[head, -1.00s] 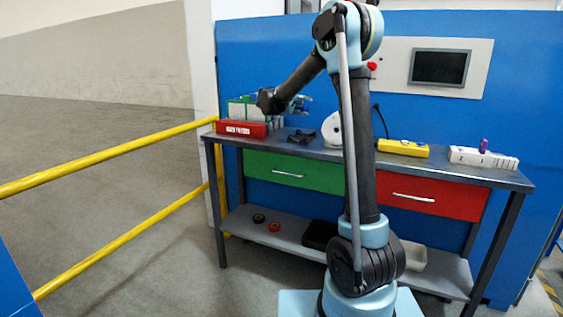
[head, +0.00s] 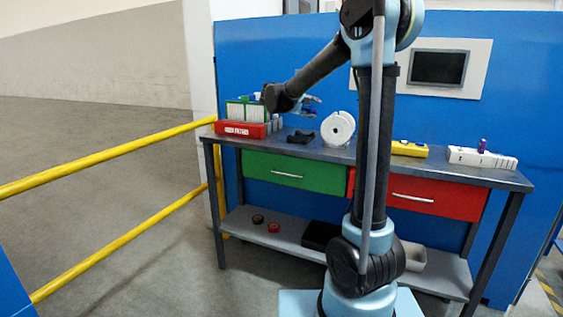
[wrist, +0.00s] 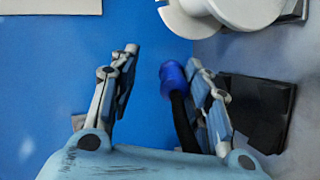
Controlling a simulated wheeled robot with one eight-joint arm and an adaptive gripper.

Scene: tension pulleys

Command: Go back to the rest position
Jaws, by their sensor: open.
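My gripper (head: 312,105) is open at the end of my arm in the head view, above the left part of the workbench (head: 320,152). In the wrist view my gripper's fingers (wrist: 163,60) stand wide apart. A blue-ended black piece (wrist: 174,82) shows close beside the right finger; I cannot tell whether they touch. No object is clearly held.
A red box (head: 240,129) with green-and-white packs stands at the bench's left end. A black holder (head: 300,137), white spool (head: 338,129), yellow block (head: 409,149) and white strip (head: 482,157) share the bench. A yellow rail (head: 120,150) runs left.

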